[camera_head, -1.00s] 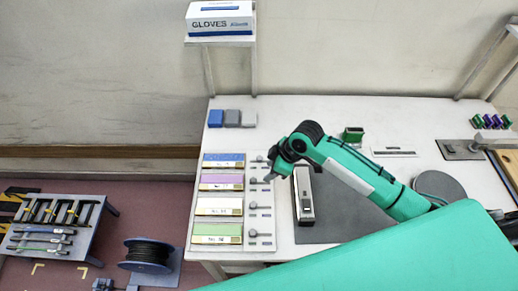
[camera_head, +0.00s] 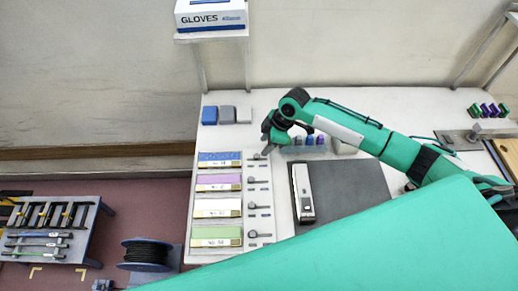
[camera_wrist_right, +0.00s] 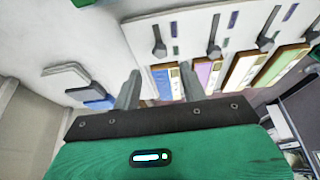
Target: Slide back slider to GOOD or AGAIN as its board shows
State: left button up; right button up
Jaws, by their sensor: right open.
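The back slider (camera_head: 259,156) is a small dark knob on the pale slider panel (camera_head: 259,202), beside the blue-topped back board (camera_head: 219,158). The board's writing is too small to read. In the right wrist view the back slider (camera_wrist_right: 159,46) stands upright in its slot, and the blue board (camera_wrist_right: 166,82) lies partly behind the fingers. My right gripper (camera_head: 265,152) is over the back end of the panel, close to the back slider. In the wrist view its two fingers (camera_wrist_right: 160,86) are apart and empty, with the knob beyond them, roughly between. My left gripper is not in view.
Purple (camera_head: 218,182), white (camera_head: 216,207) and green (camera_head: 216,235) boards follow toward the front, each with its own slider. A white-and-black device (camera_head: 303,193) stands on a dark mat (camera_head: 350,200) to the right. Blue and grey blocks (camera_head: 227,114) sit behind.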

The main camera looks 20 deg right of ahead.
aim_at(257, 156)
jog(key=p+x, duration=0.1)
jog(key=x, duration=0.5)
jog(key=shift+f, duration=0.1)
grip_shut()
